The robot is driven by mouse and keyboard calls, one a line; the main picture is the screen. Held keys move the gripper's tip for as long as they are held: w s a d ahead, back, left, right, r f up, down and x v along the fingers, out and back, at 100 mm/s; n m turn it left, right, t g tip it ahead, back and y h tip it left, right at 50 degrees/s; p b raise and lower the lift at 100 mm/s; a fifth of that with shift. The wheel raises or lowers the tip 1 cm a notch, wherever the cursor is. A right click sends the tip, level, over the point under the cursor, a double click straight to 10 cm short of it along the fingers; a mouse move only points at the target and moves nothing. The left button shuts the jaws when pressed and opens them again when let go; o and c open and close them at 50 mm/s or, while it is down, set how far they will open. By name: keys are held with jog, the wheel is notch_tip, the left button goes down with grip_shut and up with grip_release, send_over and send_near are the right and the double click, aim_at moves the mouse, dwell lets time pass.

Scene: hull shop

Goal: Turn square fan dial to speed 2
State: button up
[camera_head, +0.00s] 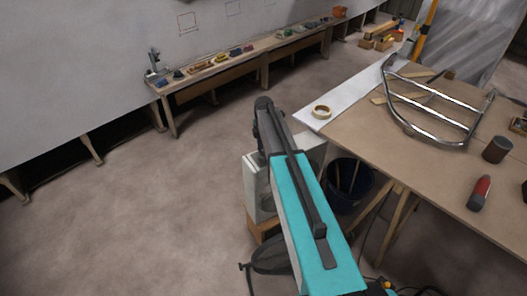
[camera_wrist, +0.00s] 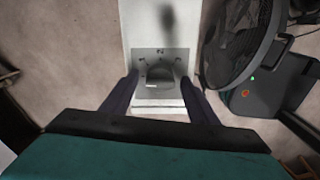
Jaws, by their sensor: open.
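The square fan (camera_wrist: 143,35) is a pale upright box. In the wrist view its grey dial plate carries a round dark dial (camera_wrist: 160,76) with small marks around it, too blurred to read surely. The dial's setting cannot be told. My gripper (camera_wrist: 159,78) is open, one finger to each side of the dial. Whether the fingers touch it cannot be told. In the head view the square fan (camera_head: 256,188) stands partly behind my teal arm, which hides its dial and my gripper.
A dark round fan (camera_wrist: 243,40) with a grey base is close on the right. A wooden box (camera_head: 260,226) is under the square fan. A dark bucket (camera_head: 350,190) and a workbench (camera_head: 400,150) with a metal frame stand at right. The floor at left is clear.

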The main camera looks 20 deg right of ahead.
jog(key=shift+f, duration=0.2)
jog(key=c, duration=1)
jog(key=shift+c, duration=0.2)
